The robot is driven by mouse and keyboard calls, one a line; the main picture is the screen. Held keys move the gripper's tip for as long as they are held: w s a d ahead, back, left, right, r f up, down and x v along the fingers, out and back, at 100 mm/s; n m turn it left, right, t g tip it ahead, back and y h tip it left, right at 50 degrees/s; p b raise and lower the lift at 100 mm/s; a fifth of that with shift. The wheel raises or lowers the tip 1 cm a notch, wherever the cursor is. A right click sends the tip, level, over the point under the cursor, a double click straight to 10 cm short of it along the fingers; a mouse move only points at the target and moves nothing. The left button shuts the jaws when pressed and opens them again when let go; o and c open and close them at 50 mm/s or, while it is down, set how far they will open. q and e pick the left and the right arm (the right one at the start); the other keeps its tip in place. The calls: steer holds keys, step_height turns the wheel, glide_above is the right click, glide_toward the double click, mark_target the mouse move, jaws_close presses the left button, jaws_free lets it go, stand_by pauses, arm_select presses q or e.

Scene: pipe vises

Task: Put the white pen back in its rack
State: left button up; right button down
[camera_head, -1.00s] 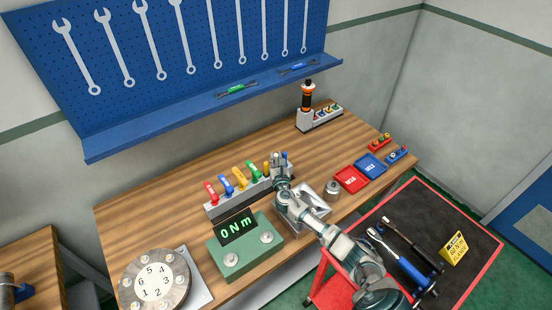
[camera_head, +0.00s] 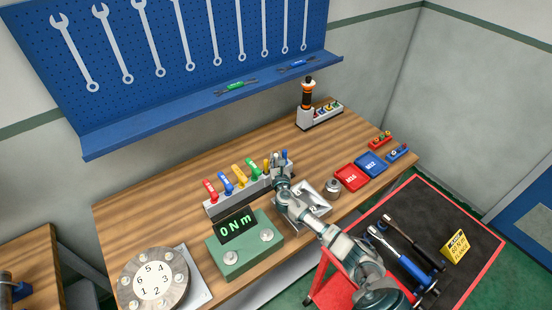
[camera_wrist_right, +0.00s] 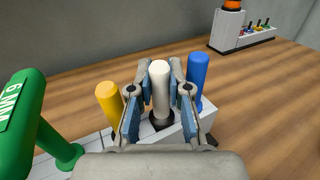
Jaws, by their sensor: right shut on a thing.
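The white pen (camera_wrist_right: 160,88) stands roughly upright between the two fingers of my right gripper (camera_wrist_right: 160,92) in the right wrist view. My gripper is shut on it. The pen's lower end meets a dark ring at the light grey rack (camera_wrist_right: 177,132); how deep it sits cannot be told. A yellow pen (camera_wrist_right: 109,100) stands left of the gripper and a blue pen (camera_wrist_right: 197,80) right of it. In the head view, my right gripper (camera_head: 278,164) is at the right end of the rack (camera_head: 228,205), largely hiding the white pen. My left gripper is not in view.
A large green 6 MM handle (camera_wrist_right: 25,110) stands close left of the gripper. The torque readout box (camera_head: 245,253) stands before the rack. A metal tray (camera_head: 314,208) lies to its right. Bare wood is behind the rack.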

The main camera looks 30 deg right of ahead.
steer(key=shift+f+b, duration=0.3)
steer(key=shift+f, duration=0.15)
steer(key=c, duration=1)
jaws_free()
steer(key=shift+c, duration=0.2)
steer(key=shift+s, duration=0.15)
steer(key=v, duration=1.1)
steer(key=shift+s+a, duration=0.15)
steer(key=shift+s, duration=0.15)
steer(key=shift+f, duration=0.15)
